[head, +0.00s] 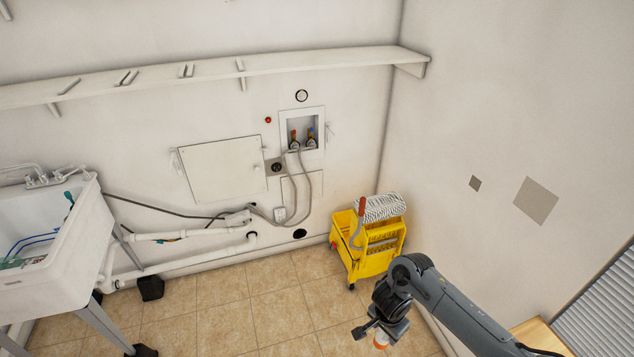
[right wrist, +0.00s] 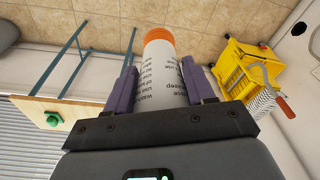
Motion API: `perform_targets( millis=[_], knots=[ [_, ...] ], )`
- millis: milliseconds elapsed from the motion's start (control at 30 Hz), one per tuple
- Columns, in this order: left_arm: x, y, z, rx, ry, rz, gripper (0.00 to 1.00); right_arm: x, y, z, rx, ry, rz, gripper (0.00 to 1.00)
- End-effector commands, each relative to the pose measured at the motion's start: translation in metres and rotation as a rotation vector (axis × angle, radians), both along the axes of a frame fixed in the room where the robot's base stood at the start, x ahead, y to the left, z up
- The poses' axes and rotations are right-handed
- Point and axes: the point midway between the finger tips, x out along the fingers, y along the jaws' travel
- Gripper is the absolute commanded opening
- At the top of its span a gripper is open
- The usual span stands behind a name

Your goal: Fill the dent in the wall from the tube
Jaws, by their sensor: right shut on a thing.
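My right gripper (head: 381,327) is low in front of the right-hand wall and shut on a white tube (head: 380,341) with an orange end. In the right wrist view the tube (right wrist: 160,80) sits between the two purple fingers of my right gripper (right wrist: 159,72), its orange end pointing away from the palm and dark print on its side. The right-hand wall has a small dark grey patch (head: 475,183) and a larger grey-beige square (head: 537,201); I cannot tell which is the dent. The tube is well apart from both. My left gripper is not in view.
A yellow mop bucket (head: 368,250) with a mop head stands in the corner. A white sink (head: 45,240) is at left. A wooden table (head: 538,335) is at lower right; a green object (right wrist: 54,121) shows on it in the wrist view. Blinds (head: 605,310) are beside it.

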Motion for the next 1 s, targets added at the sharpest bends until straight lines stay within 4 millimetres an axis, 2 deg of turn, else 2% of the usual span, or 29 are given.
perform_targets(
  millis=[33,167,300,400,600,767,800,1000],
  knots=[
    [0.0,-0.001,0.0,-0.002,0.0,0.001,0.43,0.005,0.002,0.013,-0.007,-0.008,0.041,0.24],
    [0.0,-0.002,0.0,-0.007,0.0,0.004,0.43,0.007,0.01,0.034,-0.014,-0.005,0.143,0.24],
    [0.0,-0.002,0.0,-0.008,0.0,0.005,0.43,0.015,0.021,0.071,-0.011,-0.007,0.372,0.24],
    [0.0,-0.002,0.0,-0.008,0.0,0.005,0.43,0.01,0.021,0.089,-0.009,-0.004,0.554,0.24],
    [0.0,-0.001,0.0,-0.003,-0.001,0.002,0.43,-0.012,-0.007,0.1,-0.008,0.0,0.794,0.24],
    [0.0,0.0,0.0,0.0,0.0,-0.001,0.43,-0.027,-0.033,0.103,-0.011,-0.002,0.887,0.24],
    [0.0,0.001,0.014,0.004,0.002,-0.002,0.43,-0.026,-0.029,0.118,-0.008,-0.005,0.889,0.24],
    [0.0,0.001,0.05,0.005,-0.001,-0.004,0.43,-0.025,-0.028,0.151,-0.008,-0.003,0.884,0.24]
  ],
)
